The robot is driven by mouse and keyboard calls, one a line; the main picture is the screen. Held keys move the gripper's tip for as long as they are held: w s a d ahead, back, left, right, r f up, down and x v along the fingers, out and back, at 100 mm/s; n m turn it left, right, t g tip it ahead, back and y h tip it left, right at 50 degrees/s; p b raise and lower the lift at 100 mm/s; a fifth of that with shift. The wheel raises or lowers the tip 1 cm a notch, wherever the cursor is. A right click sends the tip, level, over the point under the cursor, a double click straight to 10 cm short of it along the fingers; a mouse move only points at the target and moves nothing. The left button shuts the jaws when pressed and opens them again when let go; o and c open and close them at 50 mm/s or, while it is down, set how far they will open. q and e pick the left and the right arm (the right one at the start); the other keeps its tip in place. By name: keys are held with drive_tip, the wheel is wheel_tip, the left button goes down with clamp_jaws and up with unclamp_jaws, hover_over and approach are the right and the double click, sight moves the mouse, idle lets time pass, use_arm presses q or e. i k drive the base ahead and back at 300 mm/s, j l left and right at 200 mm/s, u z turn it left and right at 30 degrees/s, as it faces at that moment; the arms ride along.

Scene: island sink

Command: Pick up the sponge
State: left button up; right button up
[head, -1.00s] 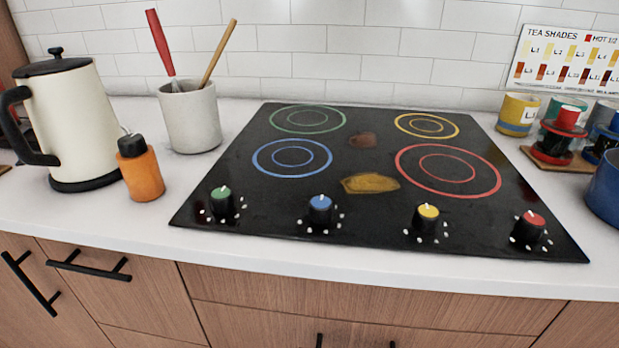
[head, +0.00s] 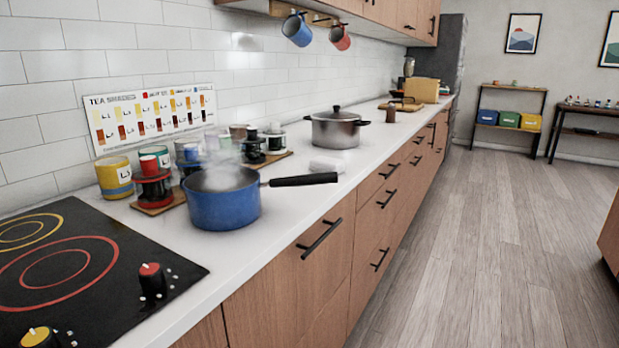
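I see no object in the head view that I can clearly tell is a sponge. A small white block-like item (head: 327,166) lies on the counter behind the blue pot's handle; I cannot tell what it is. Neither of my grippers is in view.
A steaming blue pot (head: 222,205) stands on the counter (head: 300,222) beside the black cooktop (head: 95,262), its handle pointing right. A lidded steel pot (head: 335,131) stands farther back. Tea tins and jars (head: 114,177) line the wall. Open wooden floor (head: 470,240) lies to the right.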

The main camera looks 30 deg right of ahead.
sight(320, 164)
drive_tip(key=z, duration=1.05)
